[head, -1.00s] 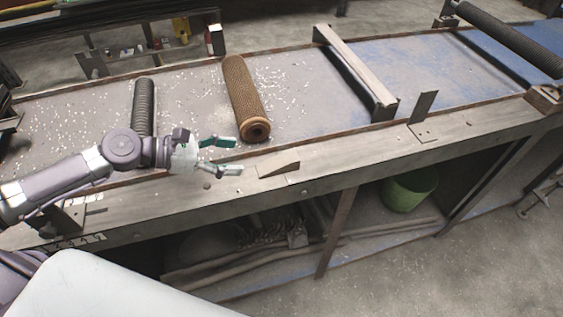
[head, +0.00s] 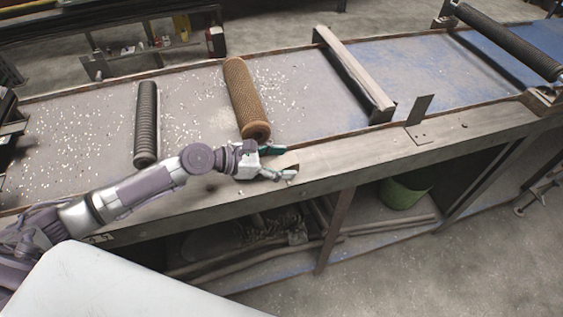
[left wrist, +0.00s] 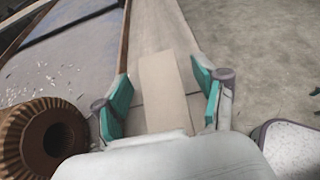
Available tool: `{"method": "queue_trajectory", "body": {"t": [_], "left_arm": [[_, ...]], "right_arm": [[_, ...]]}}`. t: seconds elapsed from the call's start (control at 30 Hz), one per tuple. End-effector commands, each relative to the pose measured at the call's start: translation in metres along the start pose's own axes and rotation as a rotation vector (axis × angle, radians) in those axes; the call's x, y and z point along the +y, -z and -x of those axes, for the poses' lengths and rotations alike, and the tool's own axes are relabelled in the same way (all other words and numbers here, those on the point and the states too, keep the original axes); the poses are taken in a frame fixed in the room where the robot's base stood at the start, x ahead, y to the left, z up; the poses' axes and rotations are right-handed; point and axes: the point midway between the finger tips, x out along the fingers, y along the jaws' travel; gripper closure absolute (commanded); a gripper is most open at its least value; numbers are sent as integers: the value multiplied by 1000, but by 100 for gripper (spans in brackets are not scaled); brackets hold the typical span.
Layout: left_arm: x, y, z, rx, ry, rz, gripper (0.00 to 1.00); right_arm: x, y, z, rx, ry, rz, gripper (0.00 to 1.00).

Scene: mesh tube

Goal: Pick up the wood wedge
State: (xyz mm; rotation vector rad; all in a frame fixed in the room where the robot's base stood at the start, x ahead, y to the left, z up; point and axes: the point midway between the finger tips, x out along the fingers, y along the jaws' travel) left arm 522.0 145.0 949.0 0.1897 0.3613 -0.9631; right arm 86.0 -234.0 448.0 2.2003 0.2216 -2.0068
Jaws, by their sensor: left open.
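The wood wedge (left wrist: 163,92) is a pale, flat-faced wooden piece lying on the bench's front rail. In the left wrist view it lies between the two teal finger pads of my left gripper (left wrist: 160,97), with a gap visible on each side. In the head view my left gripper (head: 286,162) is open around the wedge, low over the rail, and hides most of it. I cannot tell whether the fingertips touch the rail. My right gripper is not in view.
A brown mesh tube (head: 245,98) lies just behind my left gripper; its open end (left wrist: 45,138) is close by in the wrist view. A dark ribbed roller (head: 146,125) lies further left. An upright metal bracket (head: 419,110) stands on the rail to the right. The rail between is clear.

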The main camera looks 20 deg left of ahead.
Motion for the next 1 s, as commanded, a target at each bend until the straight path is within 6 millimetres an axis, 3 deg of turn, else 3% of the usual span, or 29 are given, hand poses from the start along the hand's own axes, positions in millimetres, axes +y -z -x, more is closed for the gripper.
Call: {"method": "queue_trajectory", "body": {"t": [0.3, 0.7, 1.0], "left_arm": [[0, 1, -8, 1, 0, -1, 29], [0, 0, -8, 1, 0, -1, 94], [0, -3, -7, 0, 0, -2, 94]], "right_arm": [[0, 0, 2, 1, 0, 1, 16], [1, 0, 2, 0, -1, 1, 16], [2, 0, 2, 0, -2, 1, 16]]}}
